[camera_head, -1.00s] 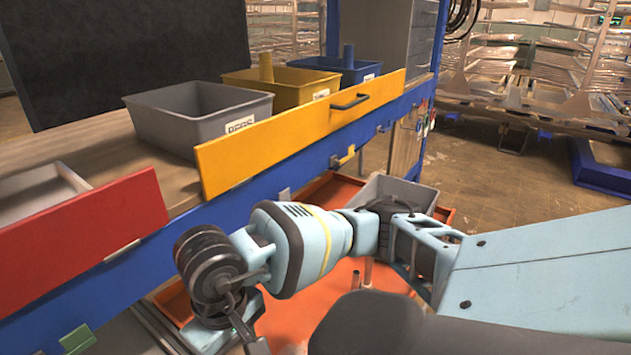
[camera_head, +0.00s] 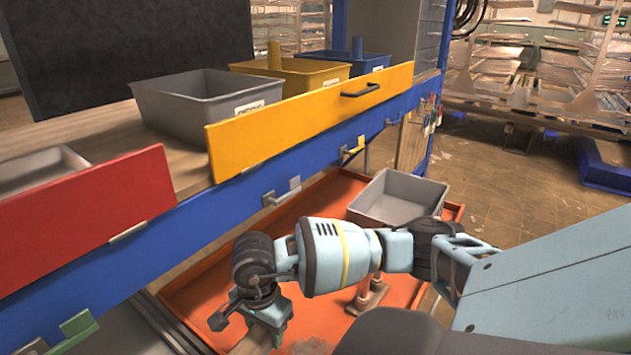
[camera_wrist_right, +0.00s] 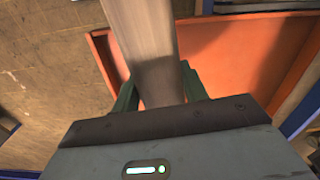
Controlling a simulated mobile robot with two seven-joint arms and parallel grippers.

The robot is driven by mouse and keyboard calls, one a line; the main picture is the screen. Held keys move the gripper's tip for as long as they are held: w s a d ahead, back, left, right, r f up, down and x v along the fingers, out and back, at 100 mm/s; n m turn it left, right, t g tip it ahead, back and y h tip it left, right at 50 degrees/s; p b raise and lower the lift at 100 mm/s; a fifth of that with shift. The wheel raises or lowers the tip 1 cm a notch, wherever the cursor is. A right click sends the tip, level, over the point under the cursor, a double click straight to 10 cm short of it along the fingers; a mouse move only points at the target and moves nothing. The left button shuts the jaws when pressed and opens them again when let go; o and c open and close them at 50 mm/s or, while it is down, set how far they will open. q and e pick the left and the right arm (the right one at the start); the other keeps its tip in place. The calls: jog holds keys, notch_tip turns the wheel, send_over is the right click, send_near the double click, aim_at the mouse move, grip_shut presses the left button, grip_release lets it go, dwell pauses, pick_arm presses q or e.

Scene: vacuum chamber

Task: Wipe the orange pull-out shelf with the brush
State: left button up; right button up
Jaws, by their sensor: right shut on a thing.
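The orange pull-out shelf (camera_head: 413,289) lies low under the blue bench frame in the head view. A darker smudged patch (camera_head: 306,346) shows on it near the bottom edge. My right gripper (camera_head: 262,330) is low over the shelf's near left part and shut on the brush (camera_head: 257,342). Only a short wooden piece of the brush shows there. In the right wrist view the wooden brush (camera_wrist_right: 148,55) runs up between the green fingers, with the orange shelf (camera_wrist_right: 238,58) beyond. Its bristle end is not visible, so contact with the shelf cannot be told. My left gripper is out of view.
A grey bin (camera_head: 399,198) stands at the shelf's far end. Wooden-looking upright pieces (camera_head: 368,296) stand on it, partly behind my right arm. Above are the yellow drawer front (camera_head: 310,120), the red drawer front (camera_head: 85,210) and the blue rail (camera_head: 300,165).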

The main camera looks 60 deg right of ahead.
jog(key=d+f+m+b, duration=0.4)
jog(key=d+f+m, duration=1)
jog(key=d+m, duration=0.5)
jog(key=shift+w+d+f+m, duration=0.3)
jog(key=shift+w+f, duration=0.05)
jog(key=shift+f, duration=0.05)
